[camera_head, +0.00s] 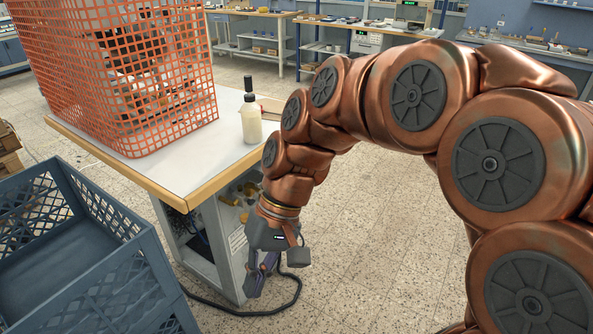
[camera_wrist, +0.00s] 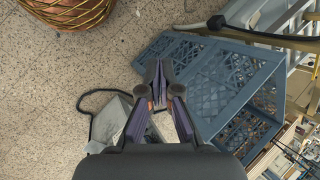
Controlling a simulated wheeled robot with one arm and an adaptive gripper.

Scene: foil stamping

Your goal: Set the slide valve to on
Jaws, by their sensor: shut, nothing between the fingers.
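I cannot make out the slide valve for sure in either view. Small brass-coloured parts (camera_head: 231,201) show in the open side of the grey stand (camera_head: 228,262) under the worktable, too small to tell apart. My gripper (camera_head: 262,277) hangs low in front of that stand, beside the table's right end, pointing down. In the wrist view my gripper (camera_wrist: 157,82) has its fingers together with nothing between them. A pale grey box-like shape (camera_wrist: 108,126) lies left of the fingers, partly hidden by them.
The white worktable (camera_head: 190,165) carries an orange mesh guard (camera_head: 170,95) and a cream bottle (camera_head: 251,120). A blue crate (camera_head: 75,245) stands at the lower left and also shows in the wrist view (camera_wrist: 215,80). A black cable (camera_head: 245,311) lies on the floor. Open floor is right of the table.

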